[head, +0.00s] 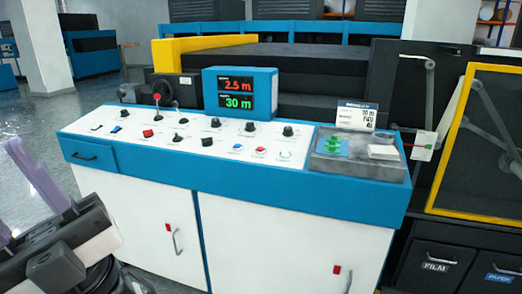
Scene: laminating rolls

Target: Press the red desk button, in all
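The white-topped control desk (100,140) with blue edges stands in the middle of the head view. A small round red button (260,150) sits on its top, right of centre, beside a blue one. A red rocker-like control (147,133) lies further left, and a red-knobbed lever (157,97) stands at the back left. Which red control the task means is not labelled legibly. My gripper (20,195) is at the lower left, left of the desk and away from all the buttons. Its pale purple fingers stand apart with nothing visible between them; one is cut off by the picture edge.
A blue display (240,93) on the desk reads 2.5 m and 30 m. A grey tray (335,165) with green and white pieces and a card (355,115) are at the right end. Several black knobs stand on the top. A yellow-framed machine (455,140) is at right.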

